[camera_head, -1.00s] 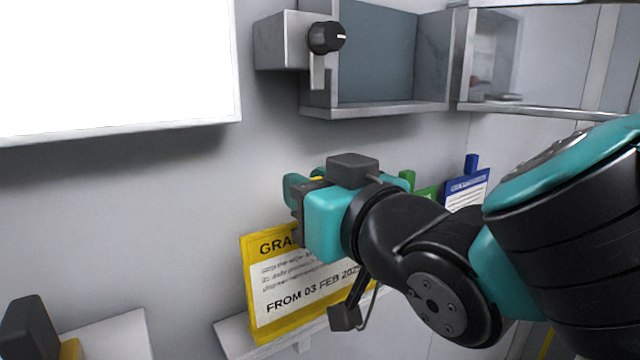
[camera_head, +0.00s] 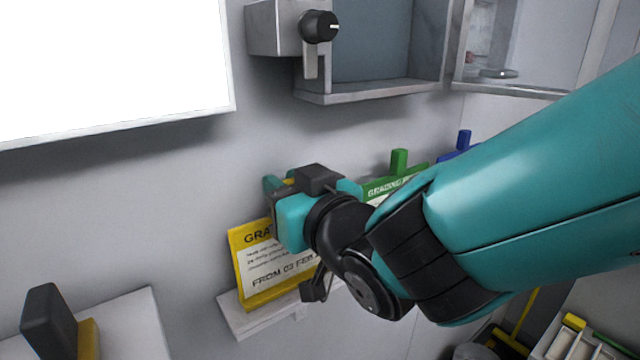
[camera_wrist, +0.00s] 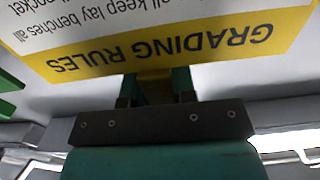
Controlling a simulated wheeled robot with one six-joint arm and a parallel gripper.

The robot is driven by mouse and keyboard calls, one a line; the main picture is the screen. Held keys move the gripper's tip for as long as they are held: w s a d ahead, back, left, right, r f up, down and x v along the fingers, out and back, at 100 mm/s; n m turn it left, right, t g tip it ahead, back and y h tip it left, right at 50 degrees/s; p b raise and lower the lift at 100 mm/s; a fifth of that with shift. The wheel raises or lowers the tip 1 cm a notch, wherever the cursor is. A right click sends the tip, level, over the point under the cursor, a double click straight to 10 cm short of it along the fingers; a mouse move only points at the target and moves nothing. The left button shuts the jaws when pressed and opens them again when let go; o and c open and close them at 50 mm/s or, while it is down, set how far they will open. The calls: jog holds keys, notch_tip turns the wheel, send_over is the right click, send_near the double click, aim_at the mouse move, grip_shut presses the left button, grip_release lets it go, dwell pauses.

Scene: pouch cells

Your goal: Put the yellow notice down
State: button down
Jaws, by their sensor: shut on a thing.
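The yellow notice (camera_head: 240,270) has a white sheet with black print and stands nearly upright at the left end of a pale wall ledge (camera_head: 243,322). Its lower edge appears to be at the ledge top; I cannot tell whether it bears on it. My gripper (camera_head: 278,190) is at its top edge and covers its upper right part. In the wrist view the notice (camera_wrist: 150,57) shows upside down with "GRADING RULES", and my gripper (camera_wrist: 158,85) is shut on the tab at its yellow edge.
A green notice (camera_head: 385,187) and a blue one (camera_head: 455,152) stand to the right, partly behind my arm. An open grey cabinet (camera_head: 370,90) and a black knob (camera_head: 320,27) are above. A white panel (camera_head: 110,65) hangs at the upper left. A white shelf (camera_head: 125,325) is at the lower left.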

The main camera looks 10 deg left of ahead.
jog(key=c, duration=0.9)
grip_release()
jog(key=shift+c, duration=0.2)
jog(key=b+v, duration=0.5)
jog(key=v, duration=0.7)
